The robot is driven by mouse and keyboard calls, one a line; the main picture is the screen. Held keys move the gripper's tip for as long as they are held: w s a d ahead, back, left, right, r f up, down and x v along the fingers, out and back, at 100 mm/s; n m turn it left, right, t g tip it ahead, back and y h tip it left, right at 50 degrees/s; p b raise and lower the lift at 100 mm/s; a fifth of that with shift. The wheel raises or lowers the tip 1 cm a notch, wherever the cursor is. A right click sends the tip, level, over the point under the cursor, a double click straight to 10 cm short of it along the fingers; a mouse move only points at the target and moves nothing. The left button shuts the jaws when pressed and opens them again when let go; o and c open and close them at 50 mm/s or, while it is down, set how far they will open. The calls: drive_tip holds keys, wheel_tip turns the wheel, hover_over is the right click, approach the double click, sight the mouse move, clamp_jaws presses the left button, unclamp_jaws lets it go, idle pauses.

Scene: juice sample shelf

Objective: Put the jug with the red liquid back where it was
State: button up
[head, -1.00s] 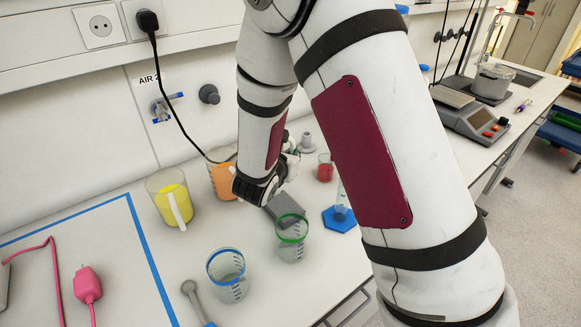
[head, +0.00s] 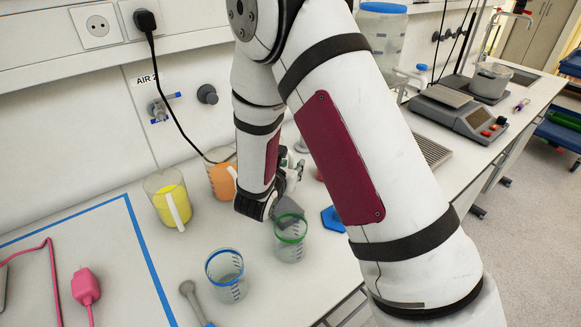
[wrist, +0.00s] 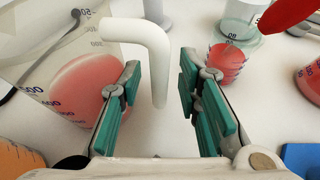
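The jug with the red liquid (wrist: 85,85) stands upright at the left of the wrist view, with clear walls and measuring marks. Its white hooked handle (wrist: 152,36) reaches down between the teal finger pads of my gripper (wrist: 159,72). The fingers are open, one on each side of the handle, with a gap on both sides. In the head view my arm hides this jug and most of my gripper. I cannot tell from there how the jug stands.
An orange-liquid jug (head: 222,180) and a yellow-liquid jug (head: 168,205) stand on the bench at left. Two empty beakers, green-rimmed (head: 290,240) and blue-rimmed (head: 226,277), stand in front. A small red-liquid beaker (wrist: 226,62) is right of my fingers.

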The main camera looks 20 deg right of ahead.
drive_tip(key=shift+s+a+r, duration=0.1)
drive_tip(key=shift+r, duration=0.15)
drive_tip(key=v, duration=1.1)
drive_tip(key=shift+s+a, duration=0.25)
drive_tip(key=shift+s, duration=0.05)
